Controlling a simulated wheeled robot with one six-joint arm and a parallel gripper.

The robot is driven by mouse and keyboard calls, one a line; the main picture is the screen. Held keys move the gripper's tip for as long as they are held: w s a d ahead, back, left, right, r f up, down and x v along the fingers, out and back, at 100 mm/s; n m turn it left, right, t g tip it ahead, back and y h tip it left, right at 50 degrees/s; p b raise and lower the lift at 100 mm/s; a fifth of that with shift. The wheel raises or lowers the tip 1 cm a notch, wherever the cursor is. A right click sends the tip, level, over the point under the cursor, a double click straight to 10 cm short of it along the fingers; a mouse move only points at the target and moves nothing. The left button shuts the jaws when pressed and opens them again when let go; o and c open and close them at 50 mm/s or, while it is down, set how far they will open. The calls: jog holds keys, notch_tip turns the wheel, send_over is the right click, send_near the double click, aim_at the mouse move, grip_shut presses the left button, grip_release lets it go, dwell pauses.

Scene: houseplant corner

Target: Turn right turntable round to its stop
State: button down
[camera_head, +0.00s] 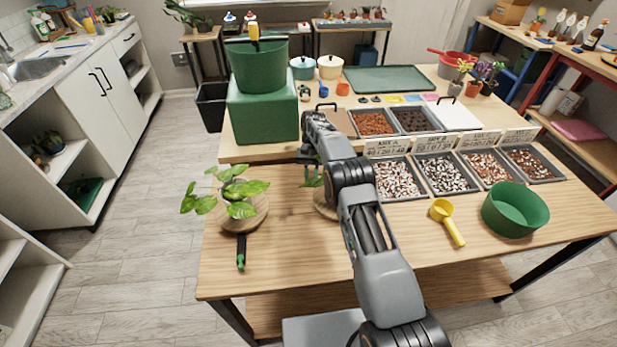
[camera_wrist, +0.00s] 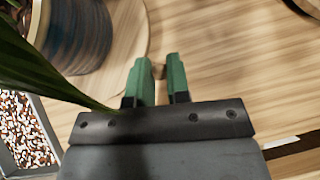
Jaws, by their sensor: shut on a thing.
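The right turntable (camera_head: 322,208) is a round wooden disc on the bench, mostly hidden behind my arm in the head view. In the wrist view the turntable (camera_wrist: 128,62) fills the upper left and carries a dark blue-grey pot (camera_wrist: 78,36) with a long green leaf. My gripper (camera_wrist: 160,75) has its green fingers at the disc's edge, shut on a small wooden peg (camera_wrist: 158,71) there. The peg is largely covered by the fingers. The left turntable (camera_head: 262,215) carries a leafy plant (camera_head: 240,190).
A black-and-green tool (camera_head: 240,252) lies before the left turntable. Trays of pebbles (camera_head: 397,180) stand right of my arm, with a yellow scoop (camera_head: 447,222) and a green bowl (camera_head: 515,210). A green bucket (camera_head: 258,66) stands on a green block behind. The bench front is fairly clear.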

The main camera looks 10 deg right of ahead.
jog(key=shift+s+d+f, duration=0.15)
jog(key=shift+s+f, duration=0.15)
jog(key=shift+f, duration=0.3)
jog(key=c, duration=1.1)
grip_release()
jog(key=shift+r, duration=0.1)
notch_tip(320, 180, up, 5)
jog(key=p, duration=0.4)
jog(key=shift+s+b, duration=0.25)
jog(key=shift+b, duration=0.45)
jog(key=s+d+r+b, duration=0.1)
jog(key=s+r+b, duration=0.1)
jog(key=s+r, duration=0.6)
jog(key=s, duration=0.5)
jog(key=shift+d+r, duration=0.25)
jog(key=shift+r, duration=0.15)
